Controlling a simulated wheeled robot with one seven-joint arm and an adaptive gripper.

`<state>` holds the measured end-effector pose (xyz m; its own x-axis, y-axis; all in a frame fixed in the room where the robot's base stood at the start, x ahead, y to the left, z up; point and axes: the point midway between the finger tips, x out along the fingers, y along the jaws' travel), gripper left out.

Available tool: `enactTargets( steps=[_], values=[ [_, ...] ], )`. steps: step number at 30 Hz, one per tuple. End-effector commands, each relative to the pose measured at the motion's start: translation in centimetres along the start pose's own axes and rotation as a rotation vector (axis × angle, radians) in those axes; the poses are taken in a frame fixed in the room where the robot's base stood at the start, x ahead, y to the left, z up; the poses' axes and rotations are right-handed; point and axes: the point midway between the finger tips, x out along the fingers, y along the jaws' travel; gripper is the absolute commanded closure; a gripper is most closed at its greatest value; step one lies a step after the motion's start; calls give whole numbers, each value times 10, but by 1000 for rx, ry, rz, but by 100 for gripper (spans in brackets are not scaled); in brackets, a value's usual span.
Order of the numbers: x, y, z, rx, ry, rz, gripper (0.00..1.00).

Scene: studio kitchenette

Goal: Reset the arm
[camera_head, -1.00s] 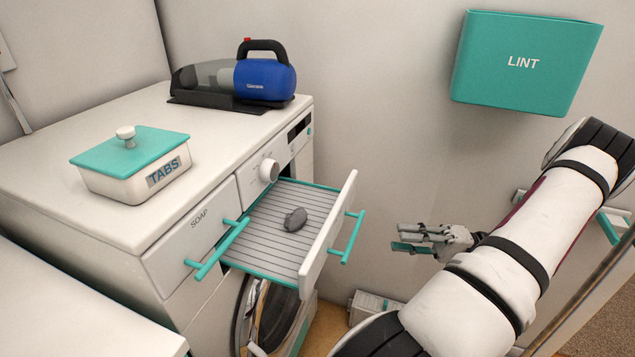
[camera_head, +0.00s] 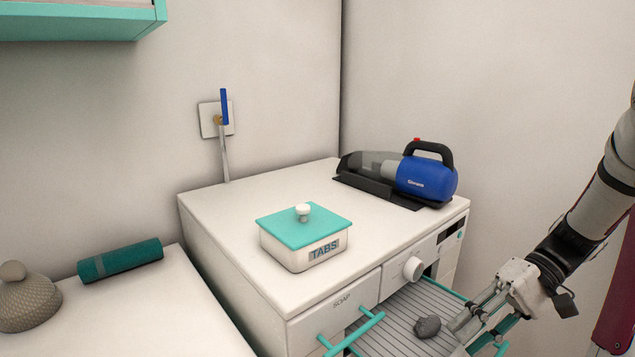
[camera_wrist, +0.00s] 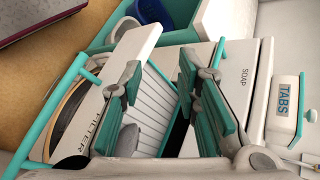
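My gripper (camera_head: 468,328) is at the right of the head view, by the pulled-out drawer (camera_head: 385,325) of the white machine. In the wrist view my gripper (camera_wrist: 160,75) has its two teal-padded fingers spread apart, with nothing held between them. A grey lump (camera_head: 427,326) lies on the ribbed drawer floor, close to the fingers in the head view. In the wrist view the lump (camera_wrist: 128,138) is partly hidden behind a finger. The drawer front (camera_wrist: 110,90) reads FILTER.
The teal-lidded TABS box (camera_head: 303,245) and a blue handheld vacuum (camera_head: 425,178) stand on the machine top (camera_head: 230,205). The closed SOAP drawer (camera_head: 335,310) has a teal handle. At left, a teal roll (camera_head: 120,260) and a knobbed grey-brown object (camera_head: 25,300) rest on a white counter (camera_head: 150,310).

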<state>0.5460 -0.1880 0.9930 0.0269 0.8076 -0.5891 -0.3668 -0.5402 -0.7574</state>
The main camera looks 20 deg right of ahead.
Motion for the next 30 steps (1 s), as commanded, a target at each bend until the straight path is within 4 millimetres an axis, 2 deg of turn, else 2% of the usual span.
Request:
enactTargets(
  steps=[1,3,12,21,30],
  values=[
    [4,-19,6,-11,-19,79,70],
    [10,-38,14,-16,-33,181,70],
    [33,-107,58,-104,14,573,70],
    [46,-156,108,-282,206,823,70],
    [52,-186,149,-478,426,879,70]
  ],
)
